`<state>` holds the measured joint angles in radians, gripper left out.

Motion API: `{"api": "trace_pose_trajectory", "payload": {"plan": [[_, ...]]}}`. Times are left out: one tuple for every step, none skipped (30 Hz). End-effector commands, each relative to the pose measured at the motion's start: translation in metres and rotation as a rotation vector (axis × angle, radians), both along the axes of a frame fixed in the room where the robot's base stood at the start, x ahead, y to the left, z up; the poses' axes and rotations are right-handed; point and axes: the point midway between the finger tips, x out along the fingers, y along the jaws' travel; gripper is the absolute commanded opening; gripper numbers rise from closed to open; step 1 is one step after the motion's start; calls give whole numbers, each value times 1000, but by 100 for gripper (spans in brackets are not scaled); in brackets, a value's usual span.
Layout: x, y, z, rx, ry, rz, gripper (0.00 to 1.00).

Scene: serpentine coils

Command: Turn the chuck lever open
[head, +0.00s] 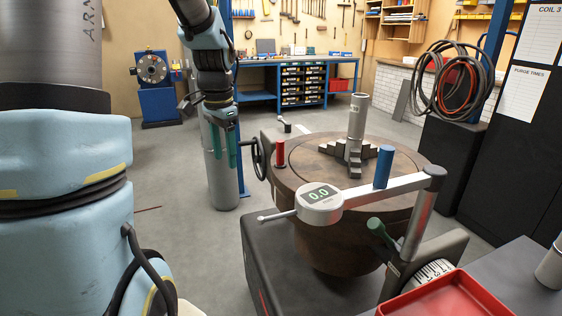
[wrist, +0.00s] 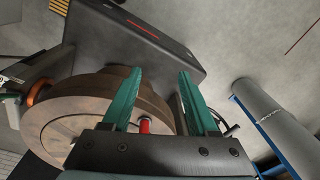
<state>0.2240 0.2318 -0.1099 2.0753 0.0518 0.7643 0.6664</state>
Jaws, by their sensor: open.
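My gripper (head: 223,162) hangs fingers-down left of the round brown turntable (head: 400,212), with its two teal fingers apart and nothing between their tips. In the wrist view the open fingers (wrist: 159,75) extend over the turntable's rim (wrist: 60,130). A stepped grey chuck (head: 354,168) on the turntable surrounds an upright grey tube (head: 357,115). A red upright grip (head: 280,153) stands at the turntable's left edge; it also shows in the wrist view (wrist: 144,125), near the gripper's body. A green-knobbed lever (head: 377,226) is at the front right. I cannot tell which is the chuck lever.
A gauge (head: 320,203) reading 0.0 sits on an arm across the front, beside a blue cylinder (head: 384,166). A black handwheel (head: 257,158) and a grey gas cylinder (head: 222,182) stand left. A red tray (head: 440,298) is at the front right. The left floor is mostly clear.

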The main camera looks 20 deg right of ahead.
Motion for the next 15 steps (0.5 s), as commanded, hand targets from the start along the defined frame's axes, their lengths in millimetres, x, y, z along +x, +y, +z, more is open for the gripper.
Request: {"api": "trace_pose_trajectory", "payload": {"plan": [[19,-27,2,9,7,-167,59],[27,-41,6,17,12,-269,59],[37,-59,12,25,20,-400,59],[43,-72,16,31,24,-492,59],[49,-85,20,35,28,-580,59],[55,-100,24,40,34,-689,59],[59,-111,28,43,39,-764,59],[62,-120,31,45,41,-833,59],[66,-131,35,48,45,-913,59],[68,-138,38,49,48,-963,59],[69,-143,40,50,50,-1006,59],[71,-149,42,51,53,-1054,59],[71,-152,44,51,55,-1082,59],[72,-156,45,51,55,-1103,59],[72,-158,46,51,57,-1125,59]]}}
